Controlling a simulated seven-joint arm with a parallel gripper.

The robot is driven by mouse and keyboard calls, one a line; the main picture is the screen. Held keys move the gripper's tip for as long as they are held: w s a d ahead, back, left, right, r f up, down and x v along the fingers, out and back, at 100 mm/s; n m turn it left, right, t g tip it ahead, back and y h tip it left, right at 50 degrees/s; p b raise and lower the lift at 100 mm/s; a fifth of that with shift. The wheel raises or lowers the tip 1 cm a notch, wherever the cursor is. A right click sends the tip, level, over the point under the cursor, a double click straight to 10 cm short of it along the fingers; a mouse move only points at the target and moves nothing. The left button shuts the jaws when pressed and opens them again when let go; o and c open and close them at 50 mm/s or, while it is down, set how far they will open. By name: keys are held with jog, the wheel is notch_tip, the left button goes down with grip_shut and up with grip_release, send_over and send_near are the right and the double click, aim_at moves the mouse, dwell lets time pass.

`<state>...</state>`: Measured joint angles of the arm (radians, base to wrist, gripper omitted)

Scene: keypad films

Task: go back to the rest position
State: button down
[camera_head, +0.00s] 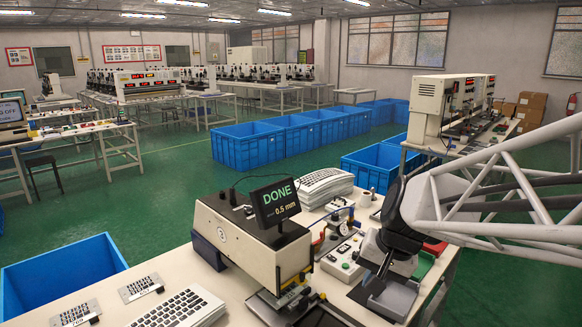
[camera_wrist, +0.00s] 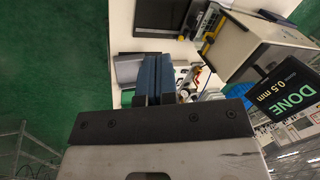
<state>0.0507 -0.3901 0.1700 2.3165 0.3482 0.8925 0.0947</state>
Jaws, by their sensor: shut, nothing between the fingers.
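My gripper (camera_head: 383,272) is shut and empty over the right part of the white workbench (camera_head: 232,282). In the wrist view its two dark blue fingers (camera_wrist: 158,60) lie side by side with nothing held between them. Just below the fingers in the head view is a small grey block or tray (camera_head: 392,298); whether they touch it I cannot tell. Left of my gripper stands a beige machine (camera_head: 238,240), whose black display (camera_head: 275,203) reads "DONE 0.5 mm". The display also shows in the wrist view (camera_wrist: 283,98).
A stack of white keypad-like sheets (camera_head: 325,184) lies behind the machine. A small control box with buttons (camera_head: 343,257) stands between machine and gripper. Another white keypad (camera_head: 180,308) lies at the front left. Blue bins (camera_head: 247,148) stand on the green floor beyond the bench.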

jog(key=s+d+n+h, duration=0.3)
jog(key=s, duration=1.1)
jog(key=shift+s+n, duration=0.4)
jog(key=c, duration=1.8)
grip_release()
jog(key=shift+r, duration=0.1)
